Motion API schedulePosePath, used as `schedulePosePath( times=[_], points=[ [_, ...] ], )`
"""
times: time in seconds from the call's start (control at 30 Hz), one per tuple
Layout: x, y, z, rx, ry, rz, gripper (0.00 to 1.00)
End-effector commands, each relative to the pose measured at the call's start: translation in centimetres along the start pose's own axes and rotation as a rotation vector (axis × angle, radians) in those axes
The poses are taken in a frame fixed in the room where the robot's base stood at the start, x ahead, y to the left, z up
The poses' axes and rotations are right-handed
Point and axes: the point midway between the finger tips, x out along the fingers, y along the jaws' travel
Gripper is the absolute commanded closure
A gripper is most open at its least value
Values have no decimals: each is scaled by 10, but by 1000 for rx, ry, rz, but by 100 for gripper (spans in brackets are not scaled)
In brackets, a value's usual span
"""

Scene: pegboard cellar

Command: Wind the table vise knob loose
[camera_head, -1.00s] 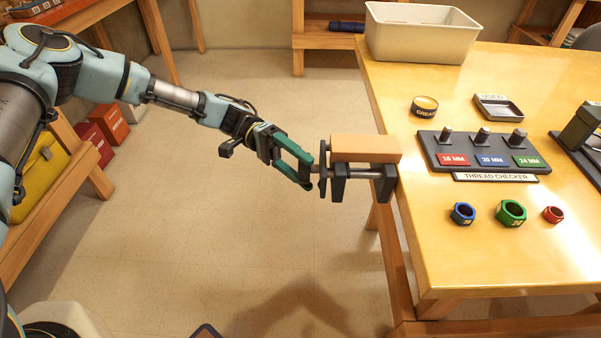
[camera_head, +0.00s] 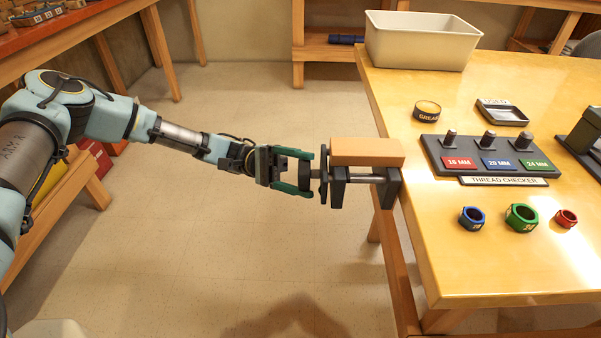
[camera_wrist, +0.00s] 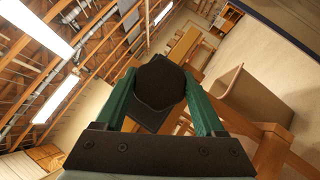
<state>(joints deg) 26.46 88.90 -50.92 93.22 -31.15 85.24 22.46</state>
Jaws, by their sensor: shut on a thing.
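The table vise (camera_head: 338,188) is fixed at the left edge of the table, with dark jaws and a steel bar between them. An orange-brown block (camera_head: 366,152) lies on top along the jaws. The vise's dark knob (camera_wrist: 160,82) fills the space between my green fingers in the wrist view. My gripper (camera_head: 310,173) reaches in from the left, level with the vise screw, and is shut on the knob.
The wooden table (camera_head: 450,230) carries a cream bin (camera_head: 422,42), a grease tin (camera_head: 427,110), a small tray (camera_head: 502,112), the thread checker (camera_head: 490,158) and blue, green and red nuts (camera_head: 521,217). The floor (camera_head: 200,240) left of the table is clear.

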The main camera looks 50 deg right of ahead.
Motion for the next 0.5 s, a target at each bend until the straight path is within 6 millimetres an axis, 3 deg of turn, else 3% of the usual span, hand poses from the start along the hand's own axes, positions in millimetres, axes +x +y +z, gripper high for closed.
schedulePosePath(
  times=[0.33,0.37,0.5],
  points=[
    [0,0,0,-3,2,3,84],
    [0,0,0,-3,2,3,26],
    [0,0,0,-2,1,2,10]
  ],
)
